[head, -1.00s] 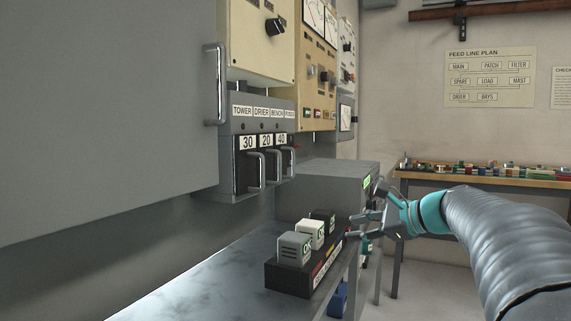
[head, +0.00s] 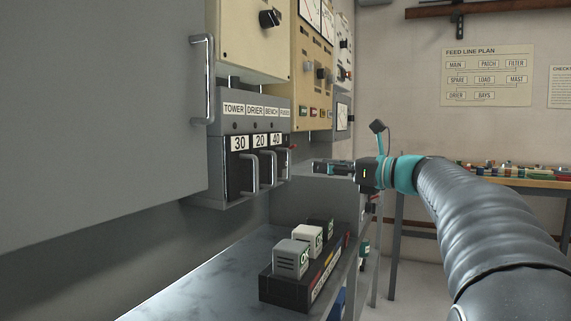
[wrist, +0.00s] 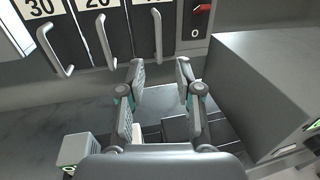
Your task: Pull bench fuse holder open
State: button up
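The bench fuse holder (head: 275,158) is the black third holder, marked 40, under the BENCH label in the grey fuse panel (head: 233,112). Its upright metal handle shows at the top of the wrist view (wrist: 156,33). The holder sits flush in line with the 30 and 20 holders to its left. My gripper (head: 317,166) is to the right of the holder at handle height in the head view. In the wrist view its two fingers (wrist: 160,71) are apart with nothing between them, below the 40 handle and not touching it.
A red switch (wrist: 203,9) is right of the 40 holder. A grey box (wrist: 265,85) stands close to my gripper's right. A black block with several plugs (head: 290,289) sits on the bench (head: 200,284) below. A cabinet handle (head: 202,78) juts out at left.

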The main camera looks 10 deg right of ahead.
aim_at(289, 179)
jog(key=x, duration=1)
jog(key=shift+w+a+p, duration=0.2)
jog(key=shift+w+p, duration=0.05)
jog(key=shift+p, duration=0.05)
grip_shut()
